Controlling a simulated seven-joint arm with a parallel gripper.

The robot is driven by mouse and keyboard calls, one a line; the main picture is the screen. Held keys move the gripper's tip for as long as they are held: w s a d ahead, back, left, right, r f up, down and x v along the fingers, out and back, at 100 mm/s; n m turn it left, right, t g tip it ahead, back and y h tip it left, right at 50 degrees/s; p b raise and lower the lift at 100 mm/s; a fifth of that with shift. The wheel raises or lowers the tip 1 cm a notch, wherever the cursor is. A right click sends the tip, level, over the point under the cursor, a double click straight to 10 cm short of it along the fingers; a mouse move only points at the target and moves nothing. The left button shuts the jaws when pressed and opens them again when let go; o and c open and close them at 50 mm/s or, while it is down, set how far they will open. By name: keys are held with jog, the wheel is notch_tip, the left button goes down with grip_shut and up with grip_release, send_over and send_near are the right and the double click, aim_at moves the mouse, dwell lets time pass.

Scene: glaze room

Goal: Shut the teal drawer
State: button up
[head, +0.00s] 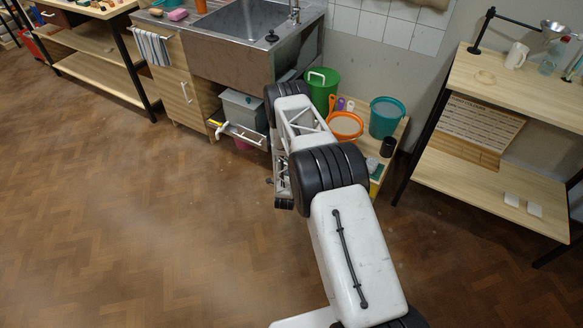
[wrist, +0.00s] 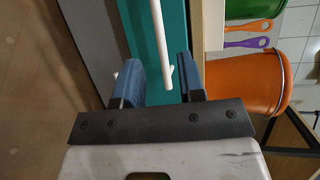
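The teal drawer front (wrist: 190,20) fills the upper middle of the wrist view, with a white bar handle (wrist: 158,40) on it. My gripper (wrist: 158,82) has its two blue fingers apart, one on each side of the handle's near end. I see a gap between the handle and each finger, and nothing is clamped. How far the fingertips are from the drawer front is hard to tell. In the head view my arm hides the teal drawer, so how far out it stands cannot be told.
An orange bucket (head: 345,125), green bucket (head: 322,88) and teal bucket (head: 386,117) stand on a low wooden unit by the sink (head: 245,20). A grey box (head: 243,108) is under the sink. A wooden shelf (head: 495,180) stands right. The floor at left is clear.

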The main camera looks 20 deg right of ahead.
jog(key=shift+w, duration=0.15)
jog(key=shift+x, duration=3.8)
grip_shut()
